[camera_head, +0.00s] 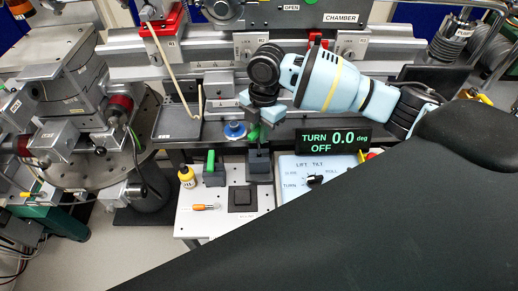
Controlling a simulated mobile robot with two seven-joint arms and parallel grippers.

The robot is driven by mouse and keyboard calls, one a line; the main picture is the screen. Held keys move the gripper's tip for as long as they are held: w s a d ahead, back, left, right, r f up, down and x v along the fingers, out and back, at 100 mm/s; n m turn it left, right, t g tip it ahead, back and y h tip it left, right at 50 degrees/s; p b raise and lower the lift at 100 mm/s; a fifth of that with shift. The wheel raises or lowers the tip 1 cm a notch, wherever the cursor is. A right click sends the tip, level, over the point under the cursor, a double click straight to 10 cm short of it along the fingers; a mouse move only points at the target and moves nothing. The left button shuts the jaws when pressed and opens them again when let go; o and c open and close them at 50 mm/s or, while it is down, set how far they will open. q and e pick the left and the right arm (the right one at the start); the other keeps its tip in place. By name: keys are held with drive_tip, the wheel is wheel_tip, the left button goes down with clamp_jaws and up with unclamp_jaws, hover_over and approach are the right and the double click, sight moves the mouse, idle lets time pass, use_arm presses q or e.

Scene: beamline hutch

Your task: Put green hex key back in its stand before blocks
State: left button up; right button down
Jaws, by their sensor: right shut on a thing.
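My right gripper (259,109) points down at the middle of the head view, above the small white table. It is shut on the green hex key (253,133), whose small green part shows just under the fingers. Directly below is a dark upright block (259,168), which looks like the stand. I cannot tell whether the key is in the block or just above it. To its left, another dark block (215,177) has a green upright piece (210,161) on it. My left gripper is not in view.
The white table (214,220) also bears a dark square pad (242,198), an orange-handled tool (205,207) and a yellow bottle (186,176). The control panel (300,170) and TURN display (333,139) stand close on the right. Rail equipment lies behind.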

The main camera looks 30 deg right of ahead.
sight(259, 154)
drive_tip(key=shift+f, duration=3)
drive_tip(key=shift+f, duration=0.3)
drive_tip(key=c, duration=1.4)
unclamp_jaws()
drive_tip(key=shift+r, duration=0.1)
drive_tip(key=r, duration=0.4)
drive_tip(key=d+r, duration=0.1)
drive_tip(key=r, duration=0.7)
drive_tip(key=shift+w+d+r, duration=0.15)
drive_tip(key=shift+w+r, duration=0.05)
drive_tip(key=shift+w, duration=0.1)
